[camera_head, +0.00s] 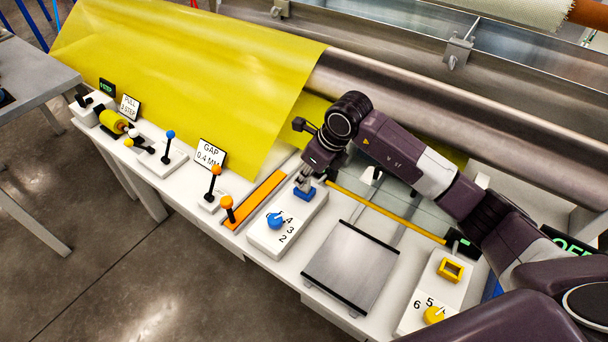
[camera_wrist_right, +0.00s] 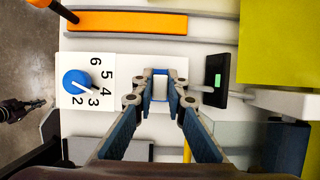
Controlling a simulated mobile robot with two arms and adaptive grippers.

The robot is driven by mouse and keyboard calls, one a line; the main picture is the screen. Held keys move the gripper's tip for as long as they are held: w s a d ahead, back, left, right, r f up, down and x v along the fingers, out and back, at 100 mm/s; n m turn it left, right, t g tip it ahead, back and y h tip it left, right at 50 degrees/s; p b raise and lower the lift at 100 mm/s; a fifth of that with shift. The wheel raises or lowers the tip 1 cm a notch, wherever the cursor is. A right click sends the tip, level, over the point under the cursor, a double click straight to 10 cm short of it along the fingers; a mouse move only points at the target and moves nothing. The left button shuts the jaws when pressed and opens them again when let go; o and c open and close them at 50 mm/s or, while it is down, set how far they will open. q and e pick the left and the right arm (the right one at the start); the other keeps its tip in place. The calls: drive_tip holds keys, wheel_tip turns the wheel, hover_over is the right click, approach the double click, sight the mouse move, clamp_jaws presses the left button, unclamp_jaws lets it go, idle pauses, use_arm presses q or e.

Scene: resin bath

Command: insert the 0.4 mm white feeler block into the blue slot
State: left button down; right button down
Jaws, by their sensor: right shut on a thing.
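My right gripper (camera_head: 304,185) points down directly over the blue slot (camera_head: 304,195), its fingertips at the slot's rim. In the right wrist view, the right gripper (camera_wrist_right: 160,90) is shut on the small white feeler block (camera_wrist_right: 160,86), which shows pale between the fingertips. Blue edges of the slot show close around the fingertips there. The fingers hide most of the block, and I cannot tell how deep it sits in the slot. A dark jointed part at the left edge of the wrist view looks like my left gripper (camera_wrist_right: 24,108); its jaws are unclear.
A white base with a blue dial (camera_head: 276,221) adjoins the slot. A yellow slot (camera_head: 451,270) and yellow dial (camera_head: 433,315) lie right. A grey plate (camera_head: 351,266) is between them. An orange strip (camera_head: 263,196), levers and a "GAP 0.4 MM" sign (camera_head: 209,154) stand left. Yellow sheet (camera_head: 190,80) hangs behind.

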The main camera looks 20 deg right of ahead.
drive_tip(key=shift+f, duration=0.3)
drive_tip(key=c, duration=1.8)
unclamp_jaws()
drive_tip(key=shift+c, duration=0.2)
drive_tip(key=v, duration=1.2)
